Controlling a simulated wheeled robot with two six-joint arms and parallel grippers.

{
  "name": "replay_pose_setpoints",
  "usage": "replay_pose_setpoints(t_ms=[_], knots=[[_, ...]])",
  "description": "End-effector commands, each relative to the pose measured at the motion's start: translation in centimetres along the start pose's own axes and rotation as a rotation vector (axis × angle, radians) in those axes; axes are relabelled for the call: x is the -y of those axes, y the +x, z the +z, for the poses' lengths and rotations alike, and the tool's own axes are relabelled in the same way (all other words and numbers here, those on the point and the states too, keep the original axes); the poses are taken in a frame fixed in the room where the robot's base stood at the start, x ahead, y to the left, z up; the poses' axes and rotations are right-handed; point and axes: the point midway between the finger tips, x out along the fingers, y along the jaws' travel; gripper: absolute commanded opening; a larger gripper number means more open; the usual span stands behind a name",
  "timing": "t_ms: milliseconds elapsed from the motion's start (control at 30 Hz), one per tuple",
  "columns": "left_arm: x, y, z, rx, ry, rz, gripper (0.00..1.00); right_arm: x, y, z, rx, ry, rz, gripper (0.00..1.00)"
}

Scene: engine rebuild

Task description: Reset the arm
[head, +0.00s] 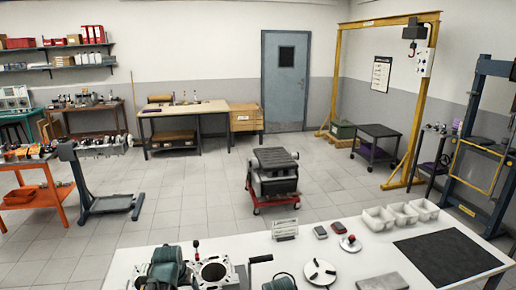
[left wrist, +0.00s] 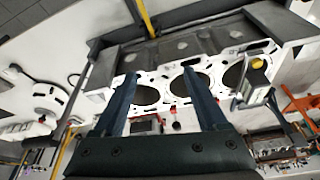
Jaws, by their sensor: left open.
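My left gripper (left wrist: 160,76) shows in the left wrist view with its two dark blue fingers spread apart and nothing between their tips. Behind the fingers is a pale metal engine block (left wrist: 215,68) with large round bores, seen at a tilt. I cannot tell whether the fingers touch it. In the head view, a block with a round bore (head: 213,271) stands at the near edge of the white table.
The white table (head: 255,249) bears a round plate (head: 320,272), white bins (head: 378,219), a black mat (head: 447,257) and a grey slab (head: 383,281). Beyond it, a red wheeled stand (head: 272,201) carries a dark engine part. A yellow gantry (head: 412,110) stands at the right. Open floor surrounds the stand.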

Motion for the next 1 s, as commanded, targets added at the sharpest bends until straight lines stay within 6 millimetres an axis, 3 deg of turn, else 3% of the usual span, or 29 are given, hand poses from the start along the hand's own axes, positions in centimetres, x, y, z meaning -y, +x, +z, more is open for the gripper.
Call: replay_pose_setpoints(t_ms=[33,100,200,333,500,600,1000], knots=[[-3.6,0.8,2.6,0.046,0.054,0.011,0.75,0.1,1.3,-0.1,0.0,-0.001,0.0,0.0],[-7.3,1.1,5.4,0.113,0.113,0.017,0.75,0.2,2.2,-0.1,0.0,-0.002,0.0,0.0],[-11.7,1.1,9.5,0.2,0.193,0.013,0.75,0.3,3.2,-0.2,0.0,-0.003,0.001,0.0],[-15.4,0.8,14.1,0.288,0.278,-0.006,0.75,0.4,4.3,-0.2,0.0,-0.004,0.001,0.0],[-17.7,0.2,17.7,0.356,0.343,-0.032,0.75,0.5,5.0,-0.3,0.0,-0.005,0.001,0.0],[-18.2,0.1,18.5,0.372,0.358,-0.04,0.75,0.5,5.1,-0.3,0.0,-0.005,0.001,0.0],[-18.3,-0.1,18.6,0.377,0.36,-0.042,0.75,0.5,5.0,-0.3,0.0,-0.005,0.001,0.0]])
